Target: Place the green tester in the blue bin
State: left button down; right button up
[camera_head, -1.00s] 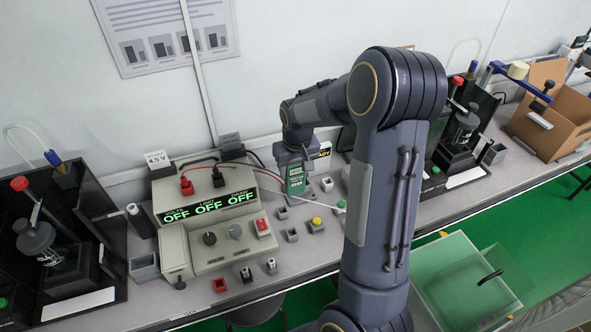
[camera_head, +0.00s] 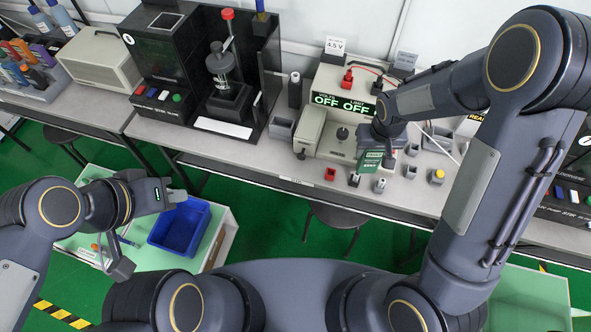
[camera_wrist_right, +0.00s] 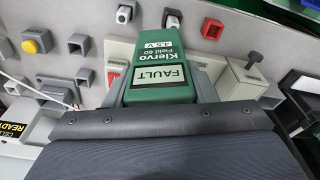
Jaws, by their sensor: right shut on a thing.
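The green tester (camera_head: 370,161) is in my right gripper (camera_head: 376,150), held in front of the beige test console, apparently above the bench. In the right wrist view the tester (camera_wrist_right: 161,55) points away between the fingers, with a "FAULT" label on its face; the right gripper (camera_wrist_right: 165,95) is shut on it. The blue bin (camera_head: 181,228) stands on a low pale-green table at the lower left, and its visible inside looks empty. My left gripper (camera_head: 176,196) is at the bin's far rim, partly overlapping it in view; its finger gap cannot be made out.
The beige console (camera_head: 335,129) stands on the bench with small sockets and buttons before it. A black test rig (camera_head: 228,100) stands to its left. The low table (camera_head: 217,240) is below the bench edge, with green floor between. A stool (camera_head: 337,216) sits under the bench.

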aim_at(187, 231)
jog(key=k+u, duration=0.4)
jog(key=k+j+u, duration=0.1)
jog(key=u, duration=0.3)
jog(key=i+j+u, duration=0.1)
jog(key=u, duration=0.4)
jog(key=i+u, duration=0.35)
jog(key=u, duration=0.15)
jog(key=i+l+u, duration=0.1)
jog(key=u, duration=0.4)
jog(key=i+l, duration=0.05)
jog(key=i, duration=0.05)
